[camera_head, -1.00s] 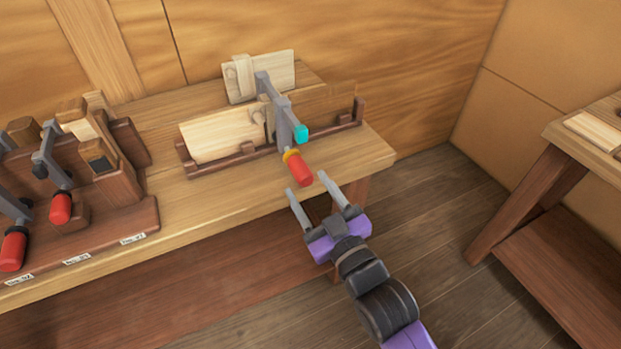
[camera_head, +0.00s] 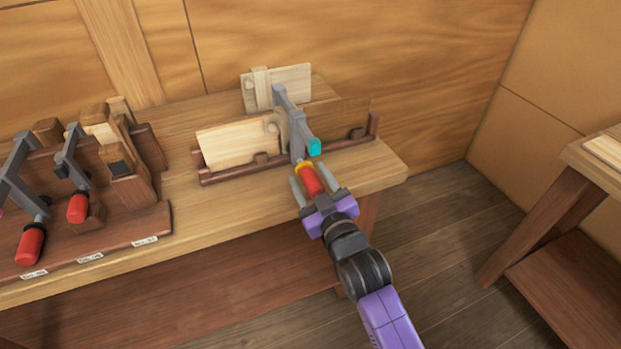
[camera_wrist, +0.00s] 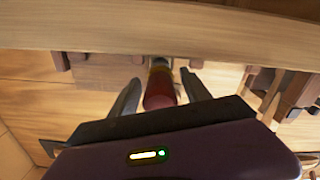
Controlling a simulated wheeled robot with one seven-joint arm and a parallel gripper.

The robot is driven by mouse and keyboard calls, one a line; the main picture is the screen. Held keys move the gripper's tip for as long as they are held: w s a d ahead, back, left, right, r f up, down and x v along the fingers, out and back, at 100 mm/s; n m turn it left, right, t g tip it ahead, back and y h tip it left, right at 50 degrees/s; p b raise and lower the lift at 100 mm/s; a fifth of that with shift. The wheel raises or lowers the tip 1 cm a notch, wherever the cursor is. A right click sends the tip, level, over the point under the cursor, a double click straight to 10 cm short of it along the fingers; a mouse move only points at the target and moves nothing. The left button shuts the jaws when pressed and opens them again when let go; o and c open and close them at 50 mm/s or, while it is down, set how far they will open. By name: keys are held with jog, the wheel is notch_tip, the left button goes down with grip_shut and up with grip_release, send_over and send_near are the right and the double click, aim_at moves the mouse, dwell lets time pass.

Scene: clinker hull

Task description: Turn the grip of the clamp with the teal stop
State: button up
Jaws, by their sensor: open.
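The grey clamp (camera_head: 297,137) with the teal stop (camera_head: 314,147) sits across the boards on the bench. Its red grip (camera_head: 310,181) with a yellow collar points toward me. My gripper (camera_head: 312,186) is open, with one finger on each side of the red grip. In the wrist view the red grip (camera_wrist: 160,88) lies between the two fingers (camera_wrist: 160,92), with gaps visible on both sides. The far end of the clamp is mostly hidden in the wrist view.
A dark wooden rack (camera_head: 110,235) with other red-gripped clamps (camera_head: 77,207) stands at the left of the bench (camera_head: 240,215). Pale boards (camera_head: 236,144) rest in a brown holder behind the grip. Another table (camera_head: 575,190) stands at the right, with open floor between.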

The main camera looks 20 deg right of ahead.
grip_shut()
jog(key=shift+m, duration=0.3)
jog(key=shift+m, duration=2.5)
grip_release()
